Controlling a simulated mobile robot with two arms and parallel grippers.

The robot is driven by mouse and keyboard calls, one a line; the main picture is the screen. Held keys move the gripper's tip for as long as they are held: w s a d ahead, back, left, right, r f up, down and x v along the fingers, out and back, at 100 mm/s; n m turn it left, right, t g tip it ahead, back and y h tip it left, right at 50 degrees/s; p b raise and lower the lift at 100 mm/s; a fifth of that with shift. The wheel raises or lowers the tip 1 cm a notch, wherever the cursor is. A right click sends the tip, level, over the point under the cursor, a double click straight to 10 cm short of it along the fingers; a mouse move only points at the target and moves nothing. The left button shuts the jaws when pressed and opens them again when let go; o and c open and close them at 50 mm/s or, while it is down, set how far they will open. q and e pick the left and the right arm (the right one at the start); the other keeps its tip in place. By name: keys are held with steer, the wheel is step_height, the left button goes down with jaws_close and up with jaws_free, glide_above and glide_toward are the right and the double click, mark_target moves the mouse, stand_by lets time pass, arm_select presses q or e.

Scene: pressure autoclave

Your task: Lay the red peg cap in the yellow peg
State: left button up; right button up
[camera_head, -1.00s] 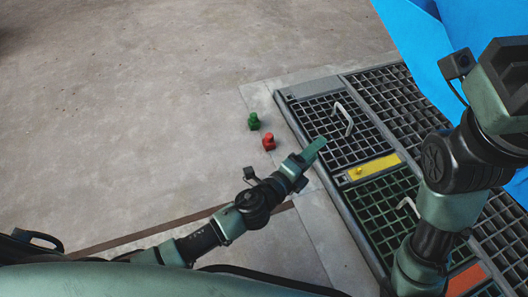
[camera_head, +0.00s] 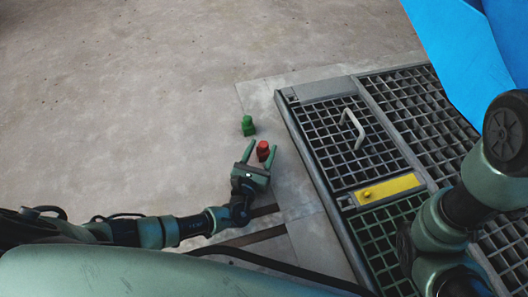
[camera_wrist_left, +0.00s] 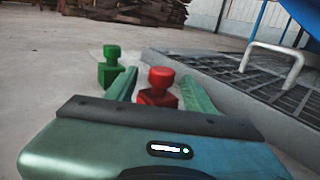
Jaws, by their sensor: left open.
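The red peg cap (camera_head: 263,150) stands on the concrete floor beside the grating, a block with a round knob on top. My left gripper (camera_head: 260,149) is open, with its two fingers on either side of the red cap. The wrist view shows the red cap (camera_wrist_left: 159,88) between the fingers; whether they touch it I cannot tell. The yellow peg (camera_head: 367,194) is a small knob on a yellow plate (camera_head: 398,186) set in the grating, to the right of my left gripper. My right arm shows at the right, but its gripper is out of view.
A green cap (camera_head: 248,125) stands on the floor just left of and beyond the red one. The grating platform (camera_head: 288,112) has a raised edge and a metal handle (camera_head: 354,124). A blue panel (camera_head: 450,45) rises at top right. The floor at left is clear.

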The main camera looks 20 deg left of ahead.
arm_select(q)
steer(key=w+b, duration=0.2)
steer(key=w, duration=0.2)
steer(key=shift+d, duration=0.15)
steer(key=shift+r, duration=0.1)
jaws_close()
steer(key=shift+r, duration=0.1)
